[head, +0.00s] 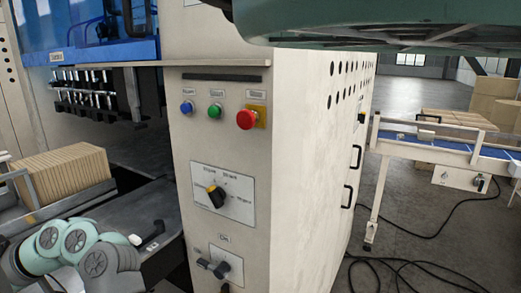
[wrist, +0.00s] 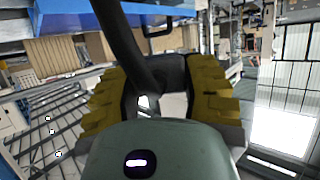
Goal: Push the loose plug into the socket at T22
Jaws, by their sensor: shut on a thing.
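In the wrist view my gripper (wrist: 160,98) has its two yellow ridged pads closed in from both sides on a dark, plug-like body (wrist: 172,72). A thick black cable or stem (wrist: 118,30) runs up from it toward the top left. The front end of the held piece is hidden, so I cannot tell whether it touches anything. The gripper is not clearly visible in the head view. I cannot make out a socket or a T22 label in either view.
A cream cabinet (head: 305,150) with buttons and a rotary switch (head: 216,195) fills the middle of the head view. A blue conveyor (head: 450,146) stands at the right, with black cables (head: 410,262) on the floor. Stacked cardboard (head: 62,172) is at the left.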

